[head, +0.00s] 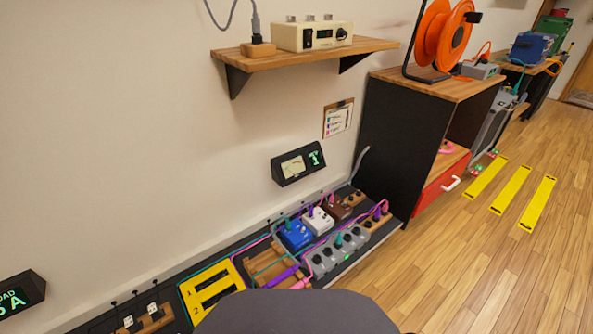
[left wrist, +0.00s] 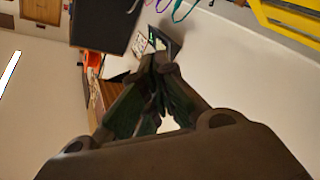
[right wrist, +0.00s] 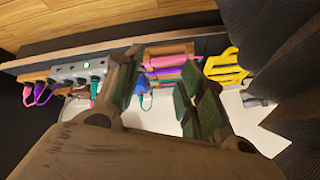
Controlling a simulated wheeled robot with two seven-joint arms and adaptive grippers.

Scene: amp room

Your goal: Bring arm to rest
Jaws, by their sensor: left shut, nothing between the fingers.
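My left gripper (left wrist: 162,66) shows in the left wrist view. Its dark green-padded fingers meet at the tips with nothing between them. My right gripper (right wrist: 160,76) shows in the right wrist view. Its fingers stand apart, and I see nothing held between them. The pedal shelf shows beyond the right fingers, with a grey switch box (right wrist: 78,72) at left and a yellow frame (right wrist: 226,68) at right. Neither gripper shows in the head view. A dark rounded part of my own body covers its bottom middle.
A low pedal shelf runs along the wall, with a blue pedal (head: 296,235), a grey switch box (head: 338,250) and a yellow frame (head: 212,288). A wall shelf (head: 300,55) holds a cream device (head: 311,36). A black cabinet (head: 405,140) stands right. Wooden floor (head: 480,260) is open at right.

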